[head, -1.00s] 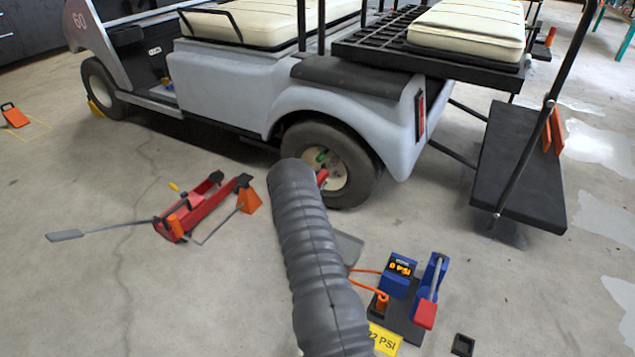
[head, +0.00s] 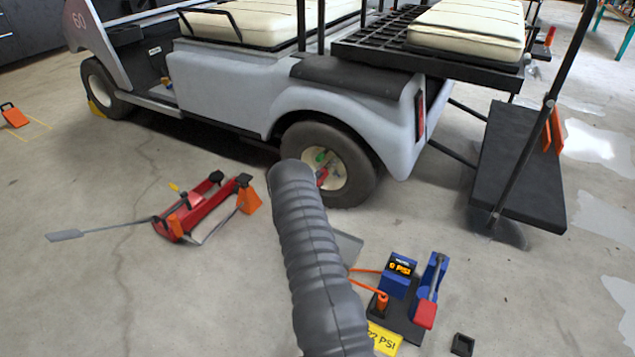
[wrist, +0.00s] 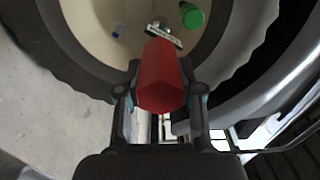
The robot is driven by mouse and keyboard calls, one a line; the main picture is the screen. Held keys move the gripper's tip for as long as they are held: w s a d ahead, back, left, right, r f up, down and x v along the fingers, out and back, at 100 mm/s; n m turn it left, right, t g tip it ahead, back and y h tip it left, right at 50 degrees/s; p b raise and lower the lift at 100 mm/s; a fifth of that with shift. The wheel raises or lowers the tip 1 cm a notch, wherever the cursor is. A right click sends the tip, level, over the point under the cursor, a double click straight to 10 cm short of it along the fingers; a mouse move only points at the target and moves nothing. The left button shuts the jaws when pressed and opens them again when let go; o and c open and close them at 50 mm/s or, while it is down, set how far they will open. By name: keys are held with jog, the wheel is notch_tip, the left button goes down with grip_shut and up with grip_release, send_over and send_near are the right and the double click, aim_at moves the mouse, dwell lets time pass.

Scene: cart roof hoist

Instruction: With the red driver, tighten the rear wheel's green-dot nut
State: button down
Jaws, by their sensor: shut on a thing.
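My gripper (wrist: 161,98) is shut on the red driver (wrist: 160,75) in the wrist view, with one finger on each side of its handle. The driver points at the cream hub of the rear wheel (head: 350,138). A metal piece shows just beyond its far end; I cannot tell whether they touch. A green marker (wrist: 192,15) sits on the hub, up and right of the driver; it also shows small in the head view (head: 320,157). In the head view my arm hides the gripper.
The grey cart (head: 235,75) fills the back. A blue foot pump (head: 400,270) with a yellow tag (head: 384,340) stands at right.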

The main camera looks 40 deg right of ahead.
jog(key=m, duration=0.3)
jog(key=shift+m, duration=0.3)
jog(key=shift+n+b, duration=0.5)
jog(key=shift+n, duration=1)
jog(key=shift+a+r, duration=0.1)
